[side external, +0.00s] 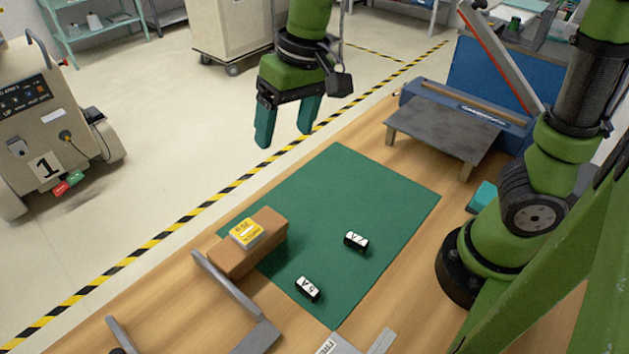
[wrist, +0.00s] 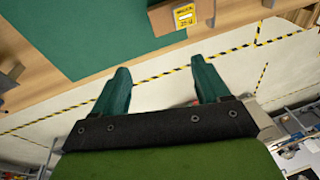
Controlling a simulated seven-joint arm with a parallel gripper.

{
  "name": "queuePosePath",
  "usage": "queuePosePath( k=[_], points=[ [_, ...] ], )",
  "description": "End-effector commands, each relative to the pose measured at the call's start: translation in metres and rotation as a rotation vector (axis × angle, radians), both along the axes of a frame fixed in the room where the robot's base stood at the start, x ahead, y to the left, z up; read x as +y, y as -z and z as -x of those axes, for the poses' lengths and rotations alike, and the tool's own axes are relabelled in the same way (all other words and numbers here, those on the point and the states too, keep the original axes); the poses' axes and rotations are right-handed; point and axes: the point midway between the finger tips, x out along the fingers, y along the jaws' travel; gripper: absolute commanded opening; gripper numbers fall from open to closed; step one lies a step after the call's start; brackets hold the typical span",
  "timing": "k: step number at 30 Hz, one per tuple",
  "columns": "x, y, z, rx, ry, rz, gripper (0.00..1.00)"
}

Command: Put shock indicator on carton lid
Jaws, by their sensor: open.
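My gripper (side external: 285,134) is open and empty, high up near the far edge of the table. Its two green fingers (wrist: 160,68) point toward the table in the wrist view. A brown carton-like block (side external: 245,262) lies at the left edge of the green mat. A small yellow and pale-grey square piece (side external: 246,233), possibly the shock indicator, rests on its top. The block (wrist: 163,20) and the yellow piece (wrist: 184,15) also show at the top of the wrist view, well apart from my fingers.
Two small black-and-white marked blocks (side external: 356,241) (side external: 308,289) lie on the green mat (side external: 345,185). A grey raised platform (side external: 443,128) stands at the back right. A grey bracket-like frame (side external: 235,295) is at the front left. The mat's far half is clear.

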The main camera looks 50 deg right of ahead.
Motion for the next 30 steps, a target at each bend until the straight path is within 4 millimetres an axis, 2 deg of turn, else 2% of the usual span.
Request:
queuePosePath(
  k=[1,6,12,18,30],
  points=[
    [-0.023,-0.01,0.012,-0.05,0.037,-0.033,0.75],
    [-0.076,-0.021,0.053,-0.217,0.137,-0.1,0.75],
    [-0.109,-0.015,0.089,-0.369,0.226,-0.12,0.75],
    [-0.118,-0.009,0.1,-0.423,0.257,-0.119,0.75],
    [-0.118,-0.009,0.1,-0.422,0.256,-0.119,0.75]
  ],
)
